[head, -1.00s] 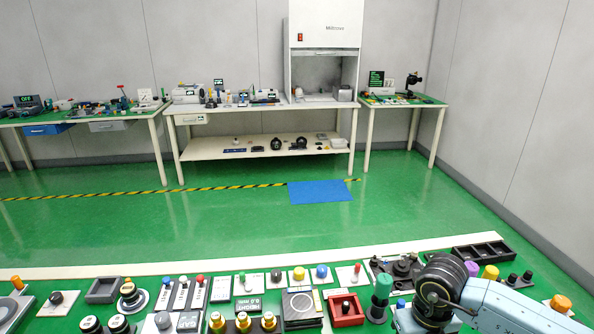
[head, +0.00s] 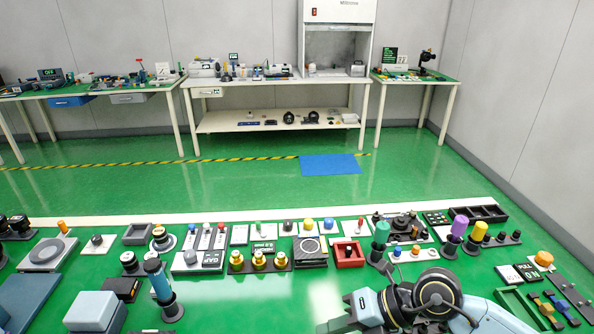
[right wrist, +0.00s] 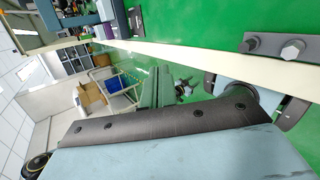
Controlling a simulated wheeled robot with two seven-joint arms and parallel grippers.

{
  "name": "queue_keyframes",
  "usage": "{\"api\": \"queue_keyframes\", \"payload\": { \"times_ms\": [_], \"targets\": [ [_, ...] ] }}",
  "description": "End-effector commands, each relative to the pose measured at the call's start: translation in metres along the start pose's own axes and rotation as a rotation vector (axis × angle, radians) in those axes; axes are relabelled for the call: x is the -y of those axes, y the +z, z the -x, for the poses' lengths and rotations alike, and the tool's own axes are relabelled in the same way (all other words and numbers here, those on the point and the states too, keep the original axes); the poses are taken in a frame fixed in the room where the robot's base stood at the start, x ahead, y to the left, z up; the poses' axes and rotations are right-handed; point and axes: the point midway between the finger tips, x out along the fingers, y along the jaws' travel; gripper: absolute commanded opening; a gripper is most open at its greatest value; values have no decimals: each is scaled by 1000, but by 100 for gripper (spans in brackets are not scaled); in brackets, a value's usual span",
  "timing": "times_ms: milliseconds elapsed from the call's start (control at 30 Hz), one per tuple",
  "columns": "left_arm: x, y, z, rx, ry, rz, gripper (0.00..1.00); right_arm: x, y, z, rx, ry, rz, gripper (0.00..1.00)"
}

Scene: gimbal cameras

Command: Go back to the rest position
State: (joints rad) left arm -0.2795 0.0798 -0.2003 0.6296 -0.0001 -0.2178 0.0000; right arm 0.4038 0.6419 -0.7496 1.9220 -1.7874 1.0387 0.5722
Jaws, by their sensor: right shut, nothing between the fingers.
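My right arm comes in at the lower right of the head view, with its dark round joint above the green bench. My right gripper (head: 342,321) is low at the bottom edge of that view, partly cut off, and shut with nothing held. Its fingertips are hard to make out. The right wrist view is tilted and shows a pale blue link of mine with a dark bracket. My left gripper is not in view.
The green bench (head: 310,290) carries several knobs, buttons and dials, a red open box (head: 349,256), a teal cylinder (head: 381,232) and a purple-topped post (head: 459,226) near my right arm. A blue-handled tool (head: 158,279) stands at left. Bare bench lies left of the gripper.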

Motion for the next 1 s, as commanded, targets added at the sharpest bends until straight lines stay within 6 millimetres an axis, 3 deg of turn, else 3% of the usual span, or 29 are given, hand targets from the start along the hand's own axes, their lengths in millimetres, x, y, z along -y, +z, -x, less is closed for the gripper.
{"api": "queue_keyframes", "payload": {
  "times_ms": [100,200,300,400,533,667,833,900,1000],
  "targets": [
    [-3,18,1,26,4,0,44,-64,5,-1,125,320,-79,0],
    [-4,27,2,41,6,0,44,-106,19,19,268,574,-191,0],
    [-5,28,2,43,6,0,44,-128,38,50,430,791,-343,0],
    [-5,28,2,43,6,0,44,-126,58,84,604,960,-532,0],
    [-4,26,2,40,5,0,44,-94,75,123,838,1100,-827,0],
    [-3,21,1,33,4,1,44,-38,73,147,1059,1139,-1168,0],
    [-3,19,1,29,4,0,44,48,32,148,1291,1018,-1661,0],
    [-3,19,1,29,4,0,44,77,4,141,1352,917,-1861,0],
    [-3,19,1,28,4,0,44,105,-39,127,1395,749,-2105,0]
  ]
}}
